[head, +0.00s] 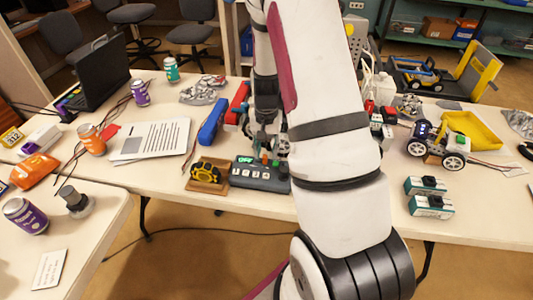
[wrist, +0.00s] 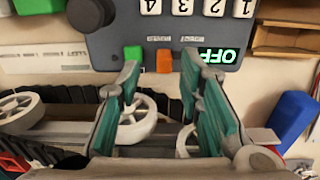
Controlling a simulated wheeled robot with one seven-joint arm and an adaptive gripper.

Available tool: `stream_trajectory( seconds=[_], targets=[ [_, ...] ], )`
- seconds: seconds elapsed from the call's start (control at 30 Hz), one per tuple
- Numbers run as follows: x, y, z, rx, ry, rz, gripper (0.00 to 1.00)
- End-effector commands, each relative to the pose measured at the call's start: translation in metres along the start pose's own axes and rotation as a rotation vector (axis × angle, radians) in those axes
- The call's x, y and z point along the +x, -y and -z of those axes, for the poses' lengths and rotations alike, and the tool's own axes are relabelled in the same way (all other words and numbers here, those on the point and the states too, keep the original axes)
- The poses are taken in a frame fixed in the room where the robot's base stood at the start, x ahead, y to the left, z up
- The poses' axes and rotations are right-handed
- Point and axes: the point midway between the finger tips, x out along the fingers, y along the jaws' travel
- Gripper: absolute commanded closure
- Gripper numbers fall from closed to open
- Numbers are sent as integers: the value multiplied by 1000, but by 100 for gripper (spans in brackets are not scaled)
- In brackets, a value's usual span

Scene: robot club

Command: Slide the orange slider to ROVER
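The dark control box (head: 255,183) stands at the middle of the table's front edge, with a lit OFF display (head: 244,159) and several white numbered keys. In the wrist view it appears upside down at the top (wrist: 120,48). The orange slider (wrist: 164,61) sits on the box edge between a green button (wrist: 132,52) and the display. Small labels beside it are too small to read. My gripper (wrist: 160,65) is open and empty, its two teal fingers apart, with the slider in line with the gap. Contact cannot be told. My arm partly hides the box's right side in the head view.
A yellow-and-black device on a wooden base (head: 207,177) stands left of the box. A blue block (head: 213,122) lies behind it. White wheels (wrist: 137,118) and a dark track lie under my fingers. Teal-and-black boxes (head: 430,205) stand at right.

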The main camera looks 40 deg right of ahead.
Motion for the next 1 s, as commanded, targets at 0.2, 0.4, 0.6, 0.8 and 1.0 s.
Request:
stream_trajectory(
  seconds=[0.2,0.4,0.6,0.8,1.0],
  targets=[
    [-47,0,1,0,-5,2,67],
    [-81,0,1,1,-4,1,67],
    [-96,-1,0,2,0,-1,67],
    [-98,-2,0,2,1,-1,67],
    [-98,-1,0,2,1,-1,67]
  ],
)
